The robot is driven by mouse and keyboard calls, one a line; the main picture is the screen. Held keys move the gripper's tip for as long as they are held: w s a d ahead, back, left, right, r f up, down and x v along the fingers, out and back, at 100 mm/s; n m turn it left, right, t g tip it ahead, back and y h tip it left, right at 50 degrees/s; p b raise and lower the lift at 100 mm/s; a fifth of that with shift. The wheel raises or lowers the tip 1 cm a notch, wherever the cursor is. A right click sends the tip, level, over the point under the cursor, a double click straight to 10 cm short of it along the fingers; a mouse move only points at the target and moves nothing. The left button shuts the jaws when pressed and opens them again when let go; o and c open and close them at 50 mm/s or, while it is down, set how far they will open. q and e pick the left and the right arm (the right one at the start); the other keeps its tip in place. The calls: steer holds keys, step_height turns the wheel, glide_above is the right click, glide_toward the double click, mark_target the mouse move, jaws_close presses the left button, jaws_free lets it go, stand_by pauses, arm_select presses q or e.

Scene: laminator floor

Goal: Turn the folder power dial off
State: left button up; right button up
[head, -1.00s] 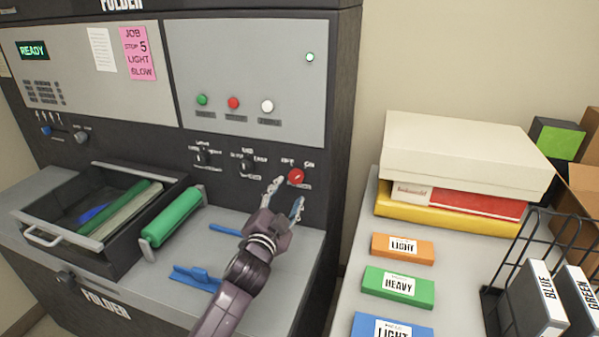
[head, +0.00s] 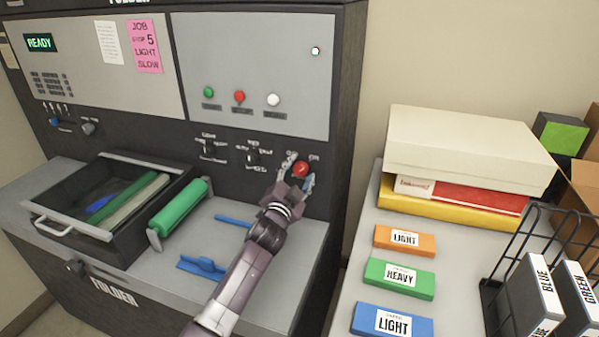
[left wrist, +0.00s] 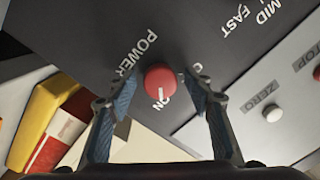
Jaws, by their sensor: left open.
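The red power dial (head: 300,169) is on the folder's dark front panel. In the left wrist view the dial (left wrist: 160,81) sits below the word POWER, and its white pointer mark faces the ON label (left wrist: 163,104). The other position label is mostly hidden by a finger. My left gripper (head: 298,176) is open at the panel, with its blue-padded fingers on either side of the dial. In the left wrist view a gap shows between each finger and the dial. My right gripper is not in view.
The display (head: 39,43) reads READY and a green lamp (head: 315,51) is lit. Other knobs (head: 252,156) sit left of the dial. A tray (head: 110,247) and green roller (head: 178,207) lie left of my arm. A side table (head: 350,275) holds boxes.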

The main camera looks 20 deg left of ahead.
arm_select(q)
steer(key=c, duration=1.2)
steer(key=shift+o, duration=0.2)
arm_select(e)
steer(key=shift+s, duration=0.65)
arm_select(q)
steer(key=shift+n, duration=0.3)
steer(key=n+p, duration=0.1)
steer(key=n, duration=0.2)
steer(key=shift+n, duration=0.3)
steer(key=n+p, duration=0.1)
steer(key=n, duration=0.4)
steer(key=n+p, duration=0.1)
steer(key=n, duration=0.3)
steer(key=shift+n+g+h, duration=0.3)
steer(key=shift+h, duration=0.1)
steer(key=shift+n, duration=1.7)
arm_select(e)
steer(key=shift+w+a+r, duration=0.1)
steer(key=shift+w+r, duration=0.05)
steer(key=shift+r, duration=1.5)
